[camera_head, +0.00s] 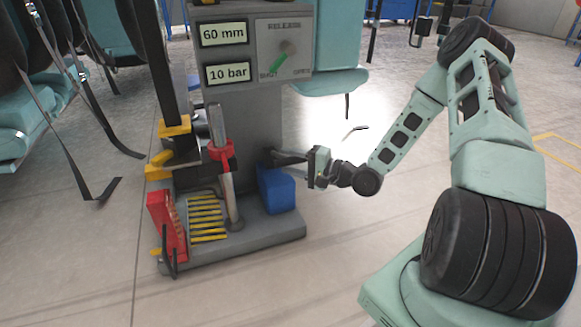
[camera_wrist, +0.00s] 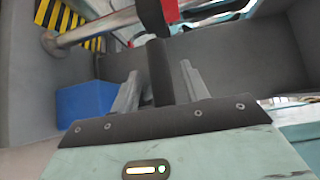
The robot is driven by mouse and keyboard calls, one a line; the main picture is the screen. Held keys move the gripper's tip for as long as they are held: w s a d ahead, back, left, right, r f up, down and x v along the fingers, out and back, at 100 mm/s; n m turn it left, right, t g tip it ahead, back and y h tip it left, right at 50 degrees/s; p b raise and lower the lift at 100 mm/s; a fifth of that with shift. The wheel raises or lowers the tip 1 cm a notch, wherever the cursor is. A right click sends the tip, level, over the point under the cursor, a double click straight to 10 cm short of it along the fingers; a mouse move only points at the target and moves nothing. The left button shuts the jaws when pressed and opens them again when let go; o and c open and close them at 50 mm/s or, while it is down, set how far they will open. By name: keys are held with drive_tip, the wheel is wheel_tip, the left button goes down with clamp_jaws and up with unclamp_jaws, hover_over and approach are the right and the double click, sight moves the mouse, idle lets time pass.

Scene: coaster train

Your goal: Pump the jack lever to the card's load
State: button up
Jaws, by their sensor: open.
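The jack's grey column has a release knob (camera_head: 284,52) whose green pointer is turned toward SHUT. Two plates on it read "60 mm" (camera_head: 223,34) and "10 bar" (camera_head: 228,73). I cannot tell which is the card. A dark cylindrical bar, apparently the lever's grip (camera_wrist: 160,75), lies between my fingers in the wrist view. My gripper (camera_head: 308,165) is open at the jack's right side, and its two fingers (camera_wrist: 158,88) stand either side of that bar with gaps. The lever's pivot end is hidden.
A blue block (camera_head: 276,190) stands on the jack's grey base (camera_head: 275,228), just below my gripper. A silver post with a red collar (camera_head: 222,155) and a yellow-striped plate (camera_head: 207,217) are left of it. Teal seats (camera_head: 30,120) with hanging straps are at left. Floor in front is clear.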

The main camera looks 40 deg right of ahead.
drive_tip(key=shift+w+a, duration=0.1)
drive_tip(key=shift+w, duration=0.05)
clamp_jaws()
drive_tip(key=shift+s+a+f+p, duration=0.1)
drive_tip(key=shift+s+f+p, duration=0.15)
drive_tip(key=shift+f, duration=0.6)
drive_tip(key=shift+s+f+p, duration=0.1)
drive_tip(key=shift+s+f, duration=0.15)
drive_tip(key=shift+f, duration=0.6)
drive_tip(key=shift+s+a+f+p, duration=0.1)
drive_tip(key=shift+s+f+p, duration=0.15)
drive_tip(key=shift+f, duration=0.6)
unclamp_jaws()
drive_tip(key=shift+r, duration=0.1)
drive_tip(key=f+p+v, duration=0.1)
drive_tip(key=p+v, duration=0.6)
drive_tip(key=v, duration=1)
drive_tip(key=shift+s+r, duration=0.15)
drive_tip(key=shift+r, duration=0.25)
